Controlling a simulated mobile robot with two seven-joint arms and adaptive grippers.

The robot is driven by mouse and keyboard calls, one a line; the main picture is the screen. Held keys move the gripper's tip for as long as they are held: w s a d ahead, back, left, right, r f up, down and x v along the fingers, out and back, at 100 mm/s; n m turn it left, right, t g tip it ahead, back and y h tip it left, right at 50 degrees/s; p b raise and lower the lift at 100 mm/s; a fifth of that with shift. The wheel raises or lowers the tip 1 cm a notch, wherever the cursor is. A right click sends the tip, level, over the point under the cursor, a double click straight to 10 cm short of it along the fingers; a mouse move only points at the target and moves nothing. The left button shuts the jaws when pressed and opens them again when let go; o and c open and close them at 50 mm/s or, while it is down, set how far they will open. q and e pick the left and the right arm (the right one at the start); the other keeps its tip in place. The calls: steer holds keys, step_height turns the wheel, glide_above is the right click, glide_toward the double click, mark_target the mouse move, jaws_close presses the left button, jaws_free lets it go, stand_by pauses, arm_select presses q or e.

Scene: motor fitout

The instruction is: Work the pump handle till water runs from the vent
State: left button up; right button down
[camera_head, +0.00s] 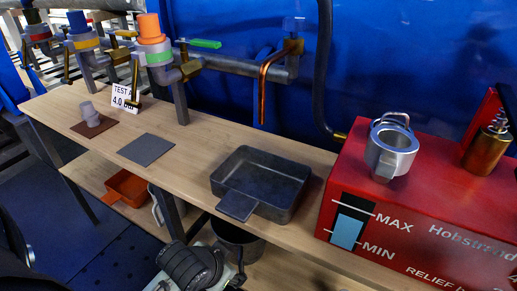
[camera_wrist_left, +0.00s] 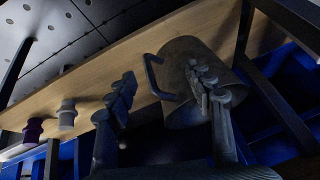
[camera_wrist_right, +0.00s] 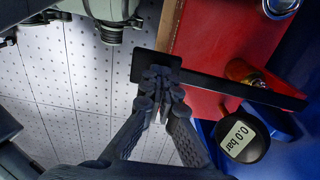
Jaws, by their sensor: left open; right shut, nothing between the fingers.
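The red pump tank (camera_head: 415,215) stands at the right of the bench, its blue level strip (camera_head: 347,227) between MAX and MIN. A brass pump cylinder (camera_head: 487,150) sits on its top. In the right wrist view the black pump handle (camera_wrist_right: 225,85) runs across the red top. My right gripper (camera_wrist_right: 162,82) is shut and empty, its tips overlapping the handle's wide end; contact is unclear. My left gripper (camera_wrist_left: 162,78) is open near a bucket (camera_wrist_left: 180,105).
A dark tray (camera_head: 260,180) sits on the wooden bench. A metal jug (camera_head: 391,148) stands on the tank. A round gauge (camera_wrist_right: 243,138) reads 0.0 bar. A sign (camera_head: 125,97) shows TEST and 4.0 bar. An orange tray (camera_head: 126,187) lies on the lower shelf.

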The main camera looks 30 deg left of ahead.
steer(key=shift+r+p, duration=0.4)
steer(key=shift+r, duration=0.15)
steer(key=shift+s+r, duration=0.1)
steer(key=shift+r, duration=0.15)
steer(key=r+p, duration=0.4)
steer(key=shift+s+r+p, duration=0.25)
steer(key=shift+r+p, duration=0.1)
steer(key=shift+p, duration=0.05)
arm_select(q)
step_height(320, 180, down, 12)
steer(key=s+a+g, duration=0.1)
steer(key=a+g, duration=0.1)
steer(key=shift+s+f+g, duration=0.25)
steer(key=shift+s+g, duration=0.05)
steer(key=shift+s, duration=0.1)
